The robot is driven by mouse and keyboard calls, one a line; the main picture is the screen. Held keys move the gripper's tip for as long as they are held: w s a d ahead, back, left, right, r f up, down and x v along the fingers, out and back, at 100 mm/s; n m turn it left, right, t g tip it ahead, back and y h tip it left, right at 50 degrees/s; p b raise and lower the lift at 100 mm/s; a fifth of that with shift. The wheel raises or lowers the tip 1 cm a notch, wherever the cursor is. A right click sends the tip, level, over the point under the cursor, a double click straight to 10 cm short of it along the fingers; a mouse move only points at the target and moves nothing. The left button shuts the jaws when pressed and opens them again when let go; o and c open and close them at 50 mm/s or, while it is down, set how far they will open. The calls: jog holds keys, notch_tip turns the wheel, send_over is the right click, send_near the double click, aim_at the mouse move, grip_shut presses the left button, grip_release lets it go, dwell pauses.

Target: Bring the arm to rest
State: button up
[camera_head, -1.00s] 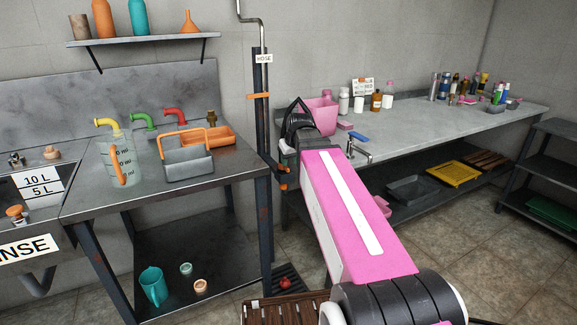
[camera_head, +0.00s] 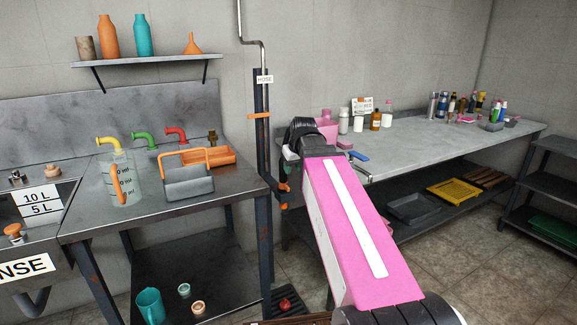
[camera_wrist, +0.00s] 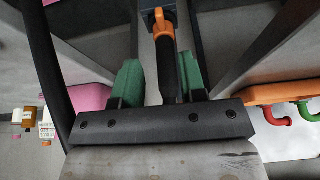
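My arm's pink link rises through the right-centre of the head view, ending in a dark wrist in front of the wall bench. In the wrist view my gripper (camera_wrist: 160,78) shows two green finger pads standing apart. A dark upright bar with an orange clip (camera_wrist: 162,25) shows in line with the gap, seemingly behind the fingers. I see nothing held between the pads.
A steel table (camera_head: 95,222) stands left with a jug (camera_head: 122,178) and a grey caddy (camera_head: 188,182). A hose post (camera_head: 262,150) stands close left of my wrist. The bench (camera_head: 425,143) behind carries a pink container (camera_head: 327,126) and bottles.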

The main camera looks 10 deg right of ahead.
jog(key=s+f+m+g, duration=0.1)
jog(key=s+f, duration=0.3)
jog(key=f, duration=0.6)
jog(key=s+d+f+m+g, duration=0.1)
jog(key=s+f, duration=0.3)
jog(key=f, duration=0.6)
jog(key=s+d+f+m+g+h, duration=0.1)
jog(key=s+f, duration=0.4)
jog(key=f, duration=0.6)
jog(key=shift+g, duration=0.6)
